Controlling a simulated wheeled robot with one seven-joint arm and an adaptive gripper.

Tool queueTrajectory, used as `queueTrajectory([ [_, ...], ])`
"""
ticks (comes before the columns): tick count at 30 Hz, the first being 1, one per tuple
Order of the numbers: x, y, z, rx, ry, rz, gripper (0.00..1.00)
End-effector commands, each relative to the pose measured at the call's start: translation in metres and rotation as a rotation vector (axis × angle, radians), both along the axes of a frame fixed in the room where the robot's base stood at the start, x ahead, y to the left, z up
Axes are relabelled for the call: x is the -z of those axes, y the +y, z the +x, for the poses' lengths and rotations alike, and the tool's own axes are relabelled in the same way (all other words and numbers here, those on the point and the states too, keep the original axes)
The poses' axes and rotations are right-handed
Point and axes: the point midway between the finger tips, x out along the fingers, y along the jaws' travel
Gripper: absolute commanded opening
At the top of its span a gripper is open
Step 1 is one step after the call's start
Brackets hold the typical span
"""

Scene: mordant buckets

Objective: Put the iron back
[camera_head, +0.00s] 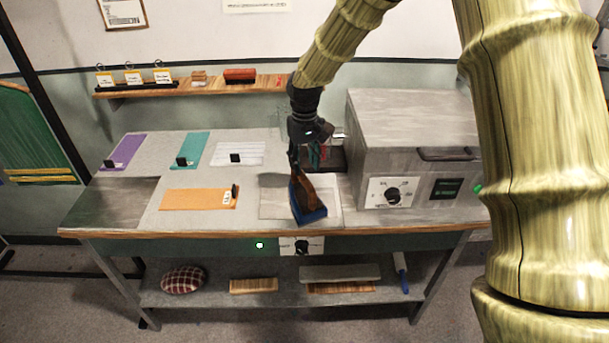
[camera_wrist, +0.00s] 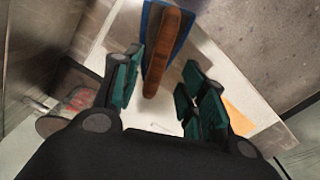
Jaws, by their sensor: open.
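The iron has a blue body (camera_head: 313,216) and a brown wooden handle (camera_head: 305,188). It stands on a pale square sheet (camera_head: 272,197) near the front edge of the table. In the wrist view its handle (camera_wrist: 168,52) shows just ahead of and partly between my fingers. My gripper (camera_head: 308,160) is over the back of the iron, pointing down. In the wrist view my gripper (camera_wrist: 162,85) is open, with a finger on each side and gaps to the handle. Whether the far fingertips touch the iron cannot be told.
A grey box with a dial (camera_head: 412,130) stands close on the right. A reddish round object (camera_wrist: 78,103) shows beside my gripper in the wrist view. Purple (camera_head: 127,150), teal (camera_head: 194,147) and orange (camera_head: 192,198) strips lie left. A wooden shelf (camera_head: 200,88) runs behind.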

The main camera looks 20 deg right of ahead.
Motion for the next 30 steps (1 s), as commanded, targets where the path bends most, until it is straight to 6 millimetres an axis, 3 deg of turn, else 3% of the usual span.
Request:
queueTrajectory([
  [12, -0.044, 0.000, 0.000, 0.000, 0.000, 0.000, 0.42],
  [30, -0.049, 0.000, 0.000, -0.001, 0.001, 0.000, 0.42],
])
